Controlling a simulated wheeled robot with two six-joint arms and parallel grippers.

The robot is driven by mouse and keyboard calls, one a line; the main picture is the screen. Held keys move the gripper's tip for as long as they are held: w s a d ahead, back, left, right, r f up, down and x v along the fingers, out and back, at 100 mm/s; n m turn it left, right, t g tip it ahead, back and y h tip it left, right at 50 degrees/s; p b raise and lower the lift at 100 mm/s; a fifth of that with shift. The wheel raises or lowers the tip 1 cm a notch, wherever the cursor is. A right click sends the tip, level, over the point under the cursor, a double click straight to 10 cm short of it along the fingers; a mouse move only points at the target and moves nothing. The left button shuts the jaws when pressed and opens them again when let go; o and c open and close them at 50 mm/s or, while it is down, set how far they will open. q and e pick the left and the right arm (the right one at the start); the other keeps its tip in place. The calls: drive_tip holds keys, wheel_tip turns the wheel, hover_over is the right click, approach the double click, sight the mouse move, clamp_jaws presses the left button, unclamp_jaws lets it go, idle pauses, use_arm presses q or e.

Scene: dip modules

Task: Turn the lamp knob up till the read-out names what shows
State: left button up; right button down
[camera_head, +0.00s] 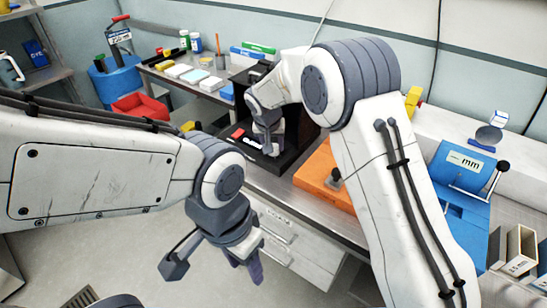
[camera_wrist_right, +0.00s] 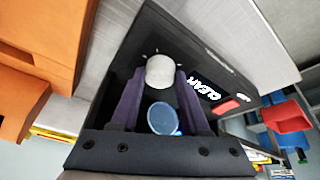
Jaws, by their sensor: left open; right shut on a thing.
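The black lamp unit (camera_head: 298,158) stands on the bench, with my right gripper (camera_head: 268,146) over its base. In the right wrist view the pale round knob (camera_wrist_right: 160,70), ringed by tick marks, sits between the fingertips of my right gripper (camera_wrist_right: 159,82), which is shut on it. A blue glassy disc (camera_wrist_right: 163,118) lies nearer the palm, with a blue glow at its edge. The read-out (camera_wrist_right: 202,90) shows white letters that look like "CLEAR". A red button (camera_wrist_right: 226,107) is beside it. My left gripper (camera_head: 214,268) hangs open and empty above the floor.
An orange case (camera_head: 322,172) is right of the unit, and a blue instrument marked "mm" (camera_head: 464,185) is farther right. A red bin (camera_head: 140,107) and blue drum (camera_head: 115,80) stand left. Pale blocks (camera_head: 194,76) lie on the bench behind.

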drive_tip(key=shift+m+h+b, duration=0.4)
drive_tip(key=shift+m+b, duration=0.4)
drive_tip(key=shift+m, duration=0.5)
drive_tip(key=shift+c, duration=1.9)
unclamp_jaws()
drive_tip(key=b+v, duration=0.1)
drive_tip(key=v, duration=0.9)
drive_tip(key=shift+r, duration=0.3)
drive_tip(key=shift+a, duration=0.15)
